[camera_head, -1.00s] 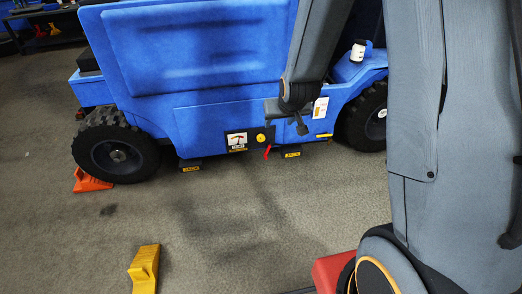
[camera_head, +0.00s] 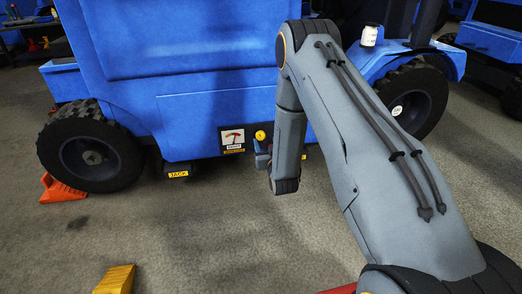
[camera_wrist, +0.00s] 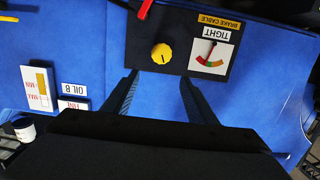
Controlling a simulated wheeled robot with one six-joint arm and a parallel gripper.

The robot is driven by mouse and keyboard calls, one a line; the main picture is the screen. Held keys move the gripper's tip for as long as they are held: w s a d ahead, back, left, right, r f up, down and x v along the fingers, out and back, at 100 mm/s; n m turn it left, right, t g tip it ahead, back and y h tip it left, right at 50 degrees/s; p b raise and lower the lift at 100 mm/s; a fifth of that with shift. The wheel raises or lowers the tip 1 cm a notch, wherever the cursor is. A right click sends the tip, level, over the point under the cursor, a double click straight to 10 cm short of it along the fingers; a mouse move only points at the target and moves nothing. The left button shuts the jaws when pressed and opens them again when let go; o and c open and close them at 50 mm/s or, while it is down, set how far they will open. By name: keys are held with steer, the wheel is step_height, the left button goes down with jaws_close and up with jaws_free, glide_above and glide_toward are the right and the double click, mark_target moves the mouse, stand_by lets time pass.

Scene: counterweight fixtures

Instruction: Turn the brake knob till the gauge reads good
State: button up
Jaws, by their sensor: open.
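The yellow brake knob (camera_wrist: 161,54) sits on a black panel on the blue vehicle's side; it also shows in the head view (camera_head: 260,135). The gauge also shows in the head view (camera_head: 232,139). My gripper (camera_wrist: 158,82) is open and empty, its fingers apart on either side below the knob, not touching it. In the head view my arm hides most of the gripper.
A red lever (camera_wrist: 145,9) sits close to the knob. Orange (camera_head: 62,189) and yellow (camera_head: 116,279) wheel chocks stand on the floor.

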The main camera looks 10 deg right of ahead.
steer(key=t+b, duration=0.1)
steer(key=b, duration=0.1)
glide_toward(261, 137)
steer(key=shift+w+f+b, duration=0.2)
steer(key=shift+w+b, duration=1.7)
steer(key=shift+w, duration=2.2)
steer(key=c, duration=1.1)
